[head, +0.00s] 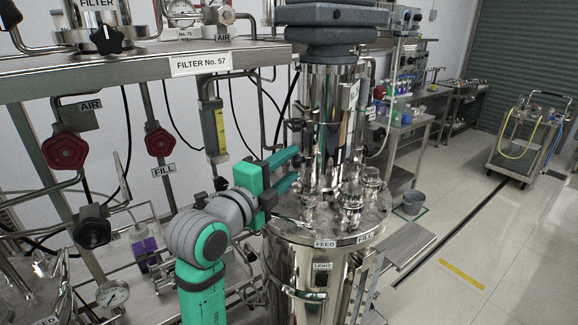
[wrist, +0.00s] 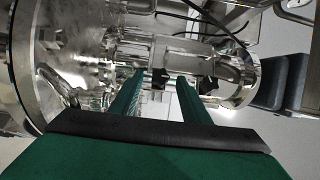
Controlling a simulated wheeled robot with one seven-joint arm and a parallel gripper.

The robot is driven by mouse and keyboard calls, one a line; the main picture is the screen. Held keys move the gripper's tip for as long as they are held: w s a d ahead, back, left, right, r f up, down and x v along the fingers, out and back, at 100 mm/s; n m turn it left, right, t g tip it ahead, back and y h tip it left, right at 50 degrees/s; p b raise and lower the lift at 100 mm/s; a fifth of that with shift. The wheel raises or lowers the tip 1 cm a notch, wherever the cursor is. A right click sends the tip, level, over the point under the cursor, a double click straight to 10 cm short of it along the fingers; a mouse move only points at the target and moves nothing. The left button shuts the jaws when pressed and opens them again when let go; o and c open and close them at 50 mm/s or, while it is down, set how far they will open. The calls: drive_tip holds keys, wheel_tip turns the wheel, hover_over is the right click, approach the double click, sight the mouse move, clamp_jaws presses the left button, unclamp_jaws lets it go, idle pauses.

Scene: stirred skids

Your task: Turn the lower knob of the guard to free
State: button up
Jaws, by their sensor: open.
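The guard (head: 322,135) is a shiny, partly see-through sleeve around the shaft, between the vessel lid and the dark drive on top. Its upper knob (head: 296,124) and lower knob (head: 298,160) are small and black, on its left side. In the wrist view, turned sideways, the lower knob (wrist: 160,77) is the left one and the upper knob (wrist: 207,85) the right one. My gripper (head: 293,167) has green fingers, open and empty. Its fingertips (wrist: 158,84) stand on either side of the lower knob; I cannot tell whether they touch it. The knob's pointer is too small to read.
Fittings crowd the steel vessel lid (head: 350,232) just below my gripper. A filter bench (head: 130,68) with red valve handles (head: 66,151) and pipes stands close on the left. A trolley (head: 525,140) stands far right, with open floor before it.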

drive_tip(key=shift+w+d, duration=0.15)
drive_tip(key=shift+w, duration=0.2)
drive_tip(key=shift+c, duration=0.5)
drive_tip(key=c, duration=1)
drive_tip(key=shift+o, duration=0.2)
